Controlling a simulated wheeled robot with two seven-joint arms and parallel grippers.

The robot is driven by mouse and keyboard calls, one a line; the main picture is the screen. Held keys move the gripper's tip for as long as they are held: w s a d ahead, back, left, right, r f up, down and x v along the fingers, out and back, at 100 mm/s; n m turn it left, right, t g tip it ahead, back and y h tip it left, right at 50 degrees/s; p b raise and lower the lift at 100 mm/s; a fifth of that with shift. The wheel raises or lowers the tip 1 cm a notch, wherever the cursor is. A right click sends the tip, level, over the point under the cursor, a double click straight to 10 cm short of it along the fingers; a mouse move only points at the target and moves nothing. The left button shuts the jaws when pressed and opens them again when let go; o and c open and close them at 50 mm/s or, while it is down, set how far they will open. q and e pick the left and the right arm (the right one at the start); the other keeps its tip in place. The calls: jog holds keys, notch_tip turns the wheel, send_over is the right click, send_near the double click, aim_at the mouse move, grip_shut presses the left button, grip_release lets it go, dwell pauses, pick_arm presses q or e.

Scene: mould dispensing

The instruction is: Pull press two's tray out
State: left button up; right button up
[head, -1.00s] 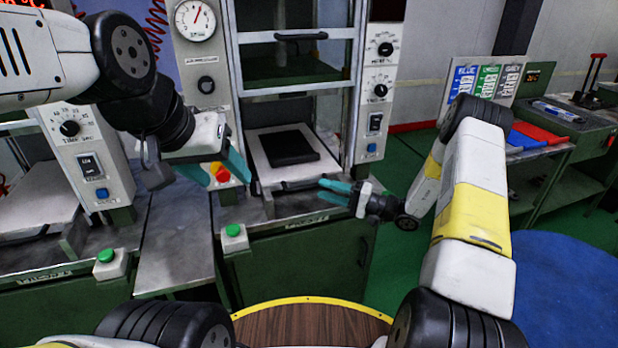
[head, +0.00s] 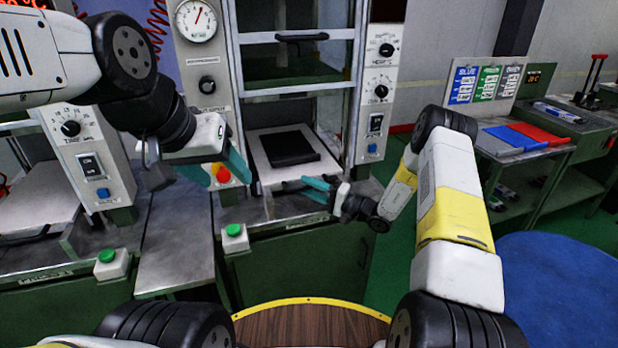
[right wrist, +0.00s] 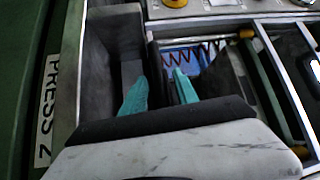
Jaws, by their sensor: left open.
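Press two's tray (head: 265,160) is a pale plate in the middle press, with a dark square mould (head: 290,148) on it. Its dark front handle (head: 292,184) is partly covered by my right gripper (head: 316,188). That gripper lies at the tray's front edge with its teal fingers apart. In the right wrist view, the fingers (right wrist: 160,92) stand either side of a dark bar that looks like the handle. I cannot tell whether they touch it. My left gripper (head: 220,170) is open and empty, left of the tray, in front of the red-and-yellow button.
A green button box (head: 234,238) sits on the bench front below the tray. Another press with its own tray (head: 35,205) stands at the left. At the right is a side table with blue (head: 515,141) and red (head: 541,133) pieces. Green floor lies between.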

grip_shut()
dwell(1.4)
